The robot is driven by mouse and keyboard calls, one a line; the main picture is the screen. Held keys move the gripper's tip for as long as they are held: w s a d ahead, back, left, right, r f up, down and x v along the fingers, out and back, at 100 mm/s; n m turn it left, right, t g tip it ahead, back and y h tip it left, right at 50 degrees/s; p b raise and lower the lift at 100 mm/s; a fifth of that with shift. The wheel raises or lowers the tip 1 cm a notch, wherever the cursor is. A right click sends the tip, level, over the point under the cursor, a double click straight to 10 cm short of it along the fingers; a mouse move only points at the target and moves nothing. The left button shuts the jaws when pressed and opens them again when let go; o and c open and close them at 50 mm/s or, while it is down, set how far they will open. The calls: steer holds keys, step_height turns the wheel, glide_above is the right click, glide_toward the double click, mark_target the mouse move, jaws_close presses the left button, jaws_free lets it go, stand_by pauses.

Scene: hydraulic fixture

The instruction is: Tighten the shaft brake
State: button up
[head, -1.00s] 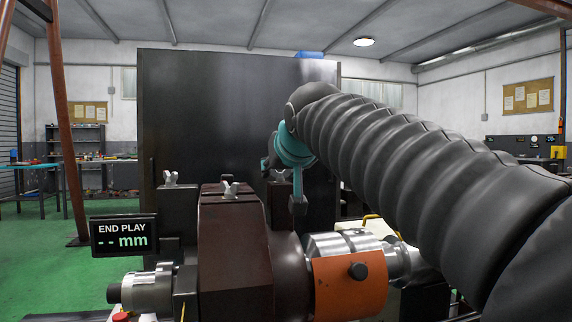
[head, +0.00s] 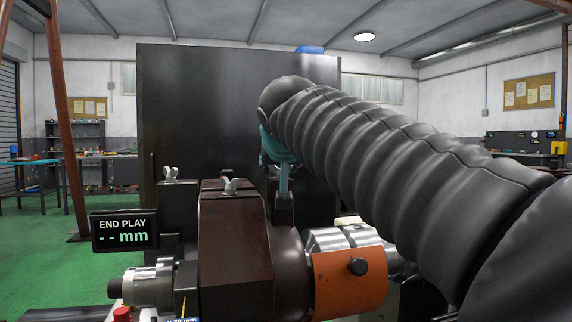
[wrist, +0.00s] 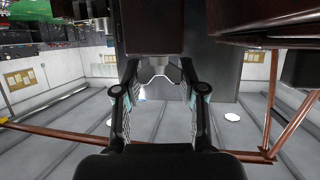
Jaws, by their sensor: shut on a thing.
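My gripper (head: 284,190) reaches down behind the brown housing (head: 232,245) in the head view, its teal parts partly showing. In the wrist view my gripper (wrist: 159,76) has its two fingers on either side of a pale grey metal piece (wrist: 158,62), which looks like a wing nut on a dark block (wrist: 154,28). The gripper is shut on this piece. Finger contact is hidden in the head view. I cannot tell which part is the shaft brake.
Two other wing nuts, one on the housing (head: 230,186) and one to its left (head: 170,174), stand near my gripper. A dark panel (head: 215,110) rises behind. The END PLAY display (head: 124,232) reads "-- mm". A red button (head: 122,314) sits low left.

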steer(key=o, duration=1.2)
steer(key=shift+f, duration=0.1)
steer(key=shift+c, duration=0.2)
steer(key=shift+s, duration=0.15)
steer(key=v, duration=1.1)
steer(key=shift+s+r, duration=0.25)
steer(key=shift+r, duration=0.05)
